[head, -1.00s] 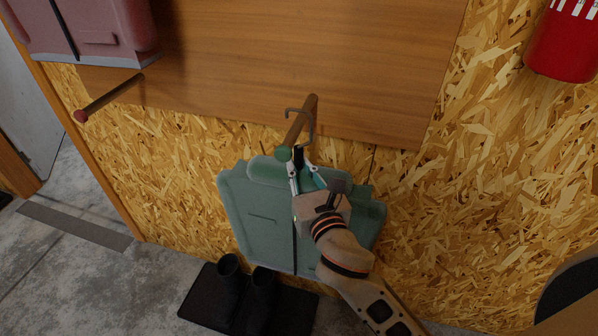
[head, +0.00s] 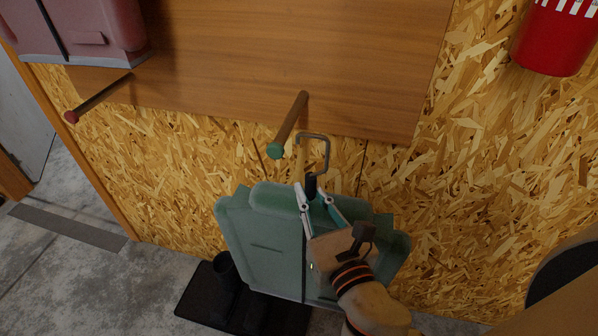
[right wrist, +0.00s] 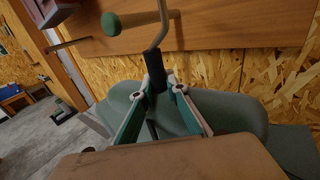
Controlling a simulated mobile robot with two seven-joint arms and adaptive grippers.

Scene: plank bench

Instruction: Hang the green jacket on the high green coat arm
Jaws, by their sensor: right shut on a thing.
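The green jacket (head: 265,235) hangs below my right gripper (head: 313,190), above the floor. My right gripper is shut on the dark neck of its hanger, just under the metal hook (head: 326,152). The wooden coat arm with a green tip (head: 275,151) sticks out from the wood panel. In the head view the hook is to the right of this arm, apart from its tip. In the right wrist view the hook's wire (right wrist: 163,28) crosses in front of the coat arm (right wrist: 138,19); its top is cut off. My left gripper is not in view.
A coat arm with a red tip (head: 71,117) is at the left, below a dark pink jacket (head: 95,30). A red container (head: 552,40) is on the wall at the upper right. Dark boots (head: 224,285) stand on a black mat (head: 195,302) below the green jacket.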

